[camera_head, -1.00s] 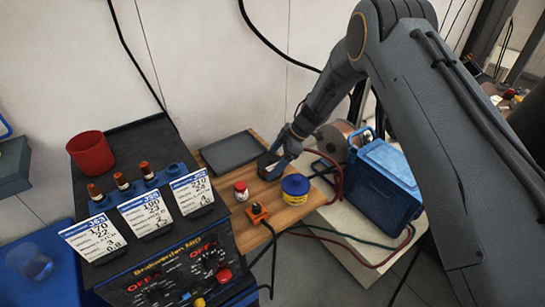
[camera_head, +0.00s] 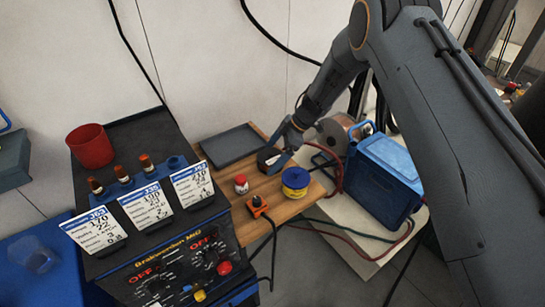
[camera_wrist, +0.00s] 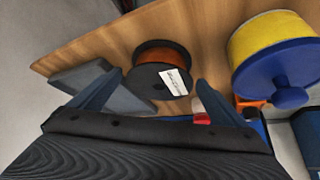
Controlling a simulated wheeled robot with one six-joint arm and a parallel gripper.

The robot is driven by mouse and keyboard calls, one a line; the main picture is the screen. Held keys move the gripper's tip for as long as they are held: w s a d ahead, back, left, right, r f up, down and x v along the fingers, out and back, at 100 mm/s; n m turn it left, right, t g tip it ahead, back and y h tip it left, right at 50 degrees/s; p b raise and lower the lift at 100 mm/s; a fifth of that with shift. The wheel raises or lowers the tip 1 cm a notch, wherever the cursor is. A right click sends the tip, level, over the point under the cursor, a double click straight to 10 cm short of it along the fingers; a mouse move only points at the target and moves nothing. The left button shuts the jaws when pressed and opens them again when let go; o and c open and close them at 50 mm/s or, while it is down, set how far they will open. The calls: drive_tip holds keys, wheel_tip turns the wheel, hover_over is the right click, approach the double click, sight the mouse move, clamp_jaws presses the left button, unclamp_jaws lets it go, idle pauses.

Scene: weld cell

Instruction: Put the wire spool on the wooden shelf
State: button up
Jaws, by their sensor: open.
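The wire spool (camera_head: 266,157), black with copper-orange wire and a white label, rests on the wooden shelf (camera_head: 233,174). In the wrist view the spool (camera_wrist: 160,68) sits ahead of and between my spread fingers, its labelled flange facing the camera. The wooden shelf (camera_wrist: 205,22) shows around it there. My gripper (camera_head: 281,157) is open, with its fingertips close to the right side of the spool. In the wrist view my gripper (camera_wrist: 155,88) has a finger on each side and nothing clamped. I cannot tell whether a finger touches the spool.
A yellow-and-blue round container (camera_head: 295,182) stands close to the right of my gripper. A small red-and-white jar (camera_head: 241,184), an orange clamp-like piece (camera_head: 257,206) and a dark tray (camera_head: 230,145) share the shelf. A blue box (camera_head: 385,175) stands to the right.

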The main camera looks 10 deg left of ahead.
drive_tip(key=w+d+r+m+t+y+b, duration=0.1)
drive_tip(key=w+d+r+m+t+b, duration=0.2)
drive_tip(key=d+r, duration=0.5)
drive_tip(key=w+d+r+m+t+y+b, duration=0.1)
drive_tip(key=w+d+r+m+t, duration=0.4)
drive_tip(key=r, duration=0.7)
drive_tip(key=s+d+r+m+t+h, duration=0.15)
drive_tip(key=d+m+h, duration=0.3)
drive_tip(key=d, duration=0.65)
drive_tip(key=s+d+f+m+g+h, duration=0.15)
drive_tip(key=s+d+m+h, duration=0.3)
drive_tip(key=s+d, duration=0.75)
drive_tip(key=s+d+f+m+g, duration=0.1)
drive_tip(key=s+m+g, duration=0.1)
drive_tip(key=s, duration=0.8)
drive_tip(key=s+f+m+g, duration=0.2)
drive_tip(key=s, duration=0.8)
drive_tip(key=shift+d+m+g+y, duration=0.35)
drive_tip(key=shift+m+g+y, duration=0.05)
